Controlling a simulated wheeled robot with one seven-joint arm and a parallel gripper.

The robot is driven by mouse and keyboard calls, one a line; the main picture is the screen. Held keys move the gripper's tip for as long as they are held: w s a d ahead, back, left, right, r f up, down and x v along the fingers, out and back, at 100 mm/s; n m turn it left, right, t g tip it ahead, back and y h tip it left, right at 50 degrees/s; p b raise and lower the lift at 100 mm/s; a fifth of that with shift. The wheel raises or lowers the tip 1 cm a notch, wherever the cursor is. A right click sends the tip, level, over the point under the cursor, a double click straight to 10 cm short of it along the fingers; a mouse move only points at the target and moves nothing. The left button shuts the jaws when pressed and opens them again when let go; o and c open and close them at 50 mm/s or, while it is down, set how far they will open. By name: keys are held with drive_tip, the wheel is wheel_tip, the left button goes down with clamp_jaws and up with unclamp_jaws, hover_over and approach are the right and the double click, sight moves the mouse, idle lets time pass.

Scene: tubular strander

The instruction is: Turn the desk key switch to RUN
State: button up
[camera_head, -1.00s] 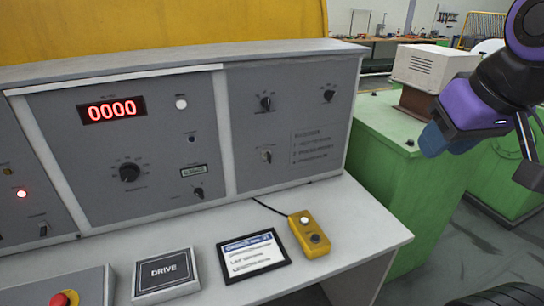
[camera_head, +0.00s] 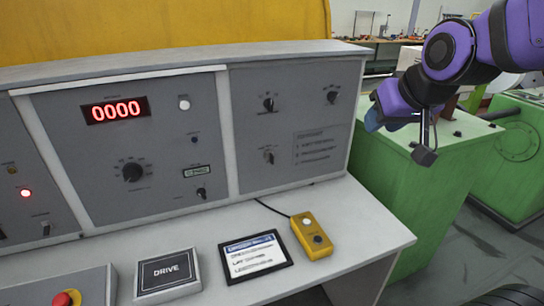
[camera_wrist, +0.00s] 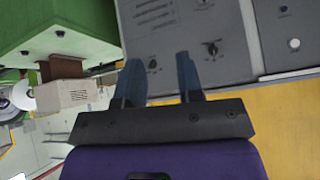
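The grey control desk carries a right-hand panel with two black knobs on top, left (camera_head: 268,103) and right (camera_head: 332,95). Below the left one is a small silvery switch (camera_head: 268,156) that looks like the key switch; its position is too small to read. It also shows at the top edge of the wrist view (camera_wrist: 203,3). My gripper (camera_head: 374,119) is right of the panel, clear of it. In the wrist view its two blue fingers (camera_wrist: 158,64) are apart with nothing between them, the desk panel beyond.
The middle panel has a red 0000 display (camera_head: 115,109), a large dial (camera_head: 132,172) and a small switch (camera_head: 201,193). On the desktop lie a DRIVE box (camera_head: 167,271), a framed card (camera_head: 254,256) and a yellow button box (camera_head: 312,236). A green machine (camera_head: 410,170) stands right.

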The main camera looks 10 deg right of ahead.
drive_tip(key=w+a+f+t, duration=0.25)
drive_tip(key=w+f, duration=0.25)
drive_tip(key=w, duration=0.5)
drive_tip(key=t+y, duration=0.1)
drive_tip(key=t, duration=0.4)
approach(273, 157)
drive_tip(key=w+d+r, duration=0.1)
drive_tip(key=d+r, duration=0.3)
drive_tip(key=a+f+n+t+y, duration=0.2)
drive_tip(key=a+f, duration=0.1)
drive_tip(key=f, duration=0.3)
drive_tip(key=x, duration=1)
drive_tip(key=shift+w, duration=0.1)
drive_tip(key=c, duration=0.6)
